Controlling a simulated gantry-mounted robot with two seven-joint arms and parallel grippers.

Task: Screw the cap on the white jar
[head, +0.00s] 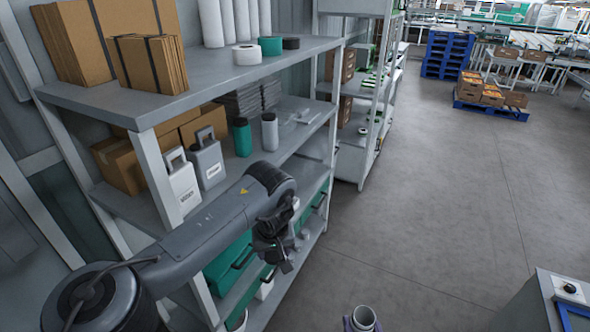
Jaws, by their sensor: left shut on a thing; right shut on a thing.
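The white jar (364,317) stands upright at the bottom edge, its open mouth facing up with no cap on it. Its lower part is cut off by the frame. My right gripper (348,324) shows only as a sliver beside the jar and is shut on it. My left gripper (284,263) hangs in front of the shelf rack, pointing down, up and left of the jar and well apart from it. It is shut on a small dark thing, apparently the cap, mostly hidden by the fingers.
The grey shelf rack (200,92) with cartons, bottles and green crates stands close behind my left arm. A control panel stand (545,300) is at the lower right. The concrete floor (430,200) between is clear. Blue pallets (448,55) stand far back.

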